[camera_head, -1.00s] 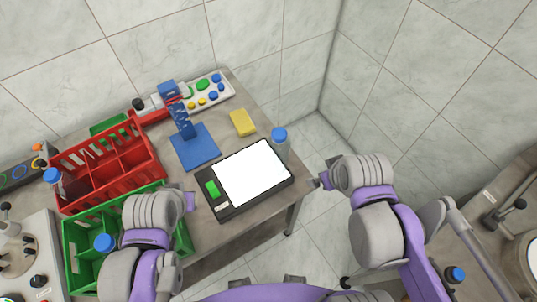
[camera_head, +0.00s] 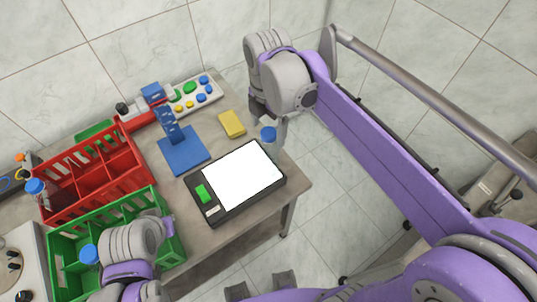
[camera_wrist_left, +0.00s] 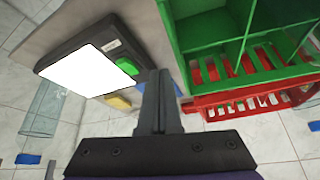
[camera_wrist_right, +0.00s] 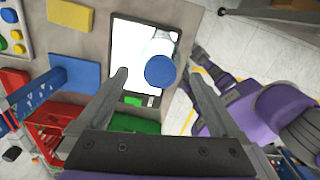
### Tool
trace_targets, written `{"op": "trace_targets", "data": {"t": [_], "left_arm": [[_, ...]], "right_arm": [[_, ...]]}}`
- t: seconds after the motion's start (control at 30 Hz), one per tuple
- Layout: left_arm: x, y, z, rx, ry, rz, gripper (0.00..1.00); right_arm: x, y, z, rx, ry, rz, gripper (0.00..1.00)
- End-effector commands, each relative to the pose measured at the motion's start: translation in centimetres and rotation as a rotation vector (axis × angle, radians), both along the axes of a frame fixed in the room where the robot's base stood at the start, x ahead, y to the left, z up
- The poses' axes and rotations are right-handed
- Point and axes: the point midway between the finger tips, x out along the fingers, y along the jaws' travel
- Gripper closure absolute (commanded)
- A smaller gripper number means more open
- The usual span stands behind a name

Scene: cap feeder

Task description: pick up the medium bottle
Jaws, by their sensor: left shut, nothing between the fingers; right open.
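A clear bottle with a blue cap (camera_head: 268,135) stands upright at the far right corner of the scale; its size class cannot be told for sure. In the right wrist view its cap (camera_wrist_right: 160,71) shows between my open fingers, seen from above. My right gripper (camera_head: 264,110) is just above and behind the bottle in the head view, partly hidden by its own wrist. My left gripper (camera_head: 170,226) is over the green crate's right side. It is shut and empty, as the left wrist view (camera_wrist_left: 160,80) shows.
A black scale with a white plate (camera_head: 243,176) lies beside the bottle. A blue stand (camera_head: 184,152), yellow block (camera_head: 232,123) and button panel (camera_head: 194,97) are behind. Red (camera_head: 92,183) and green (camera_head: 170,252) crates stand left; blue-capped bottles (camera_head: 35,187) (camera_head: 89,254) are there.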

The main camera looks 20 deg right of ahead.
Motion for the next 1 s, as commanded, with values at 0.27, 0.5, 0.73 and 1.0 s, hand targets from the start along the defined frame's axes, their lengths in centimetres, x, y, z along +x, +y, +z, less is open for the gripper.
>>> {"op": "trace_targets", "data": {"t": [0.27, 0.5, 0.73, 1.0], "left_arm": [[0.0, 0.0, -0.1, 0.000, 0.000, 0.000, 1.00], [0.0, 0.0, -0.1, 0.000, 0.000, 0.000, 1.00], [0.0, 0.0, -0.1, 0.000, 0.001, 0.000, 1.00], [0.0, 0.0, -0.1, 0.000, 0.001, 0.000, 1.00]], "right_arm": [[0.1, -0.1, -2.5, 0.000, -0.001, -0.003, 0.00], [0.1, -0.2, -6.0, 0.000, -0.001, -0.003, 0.00], [0.1, -0.2, -6.7, 0.000, -0.001, -0.004, 0.00], [0.1, -0.2, -6.7, 0.000, -0.001, -0.004, 0.32]]}}
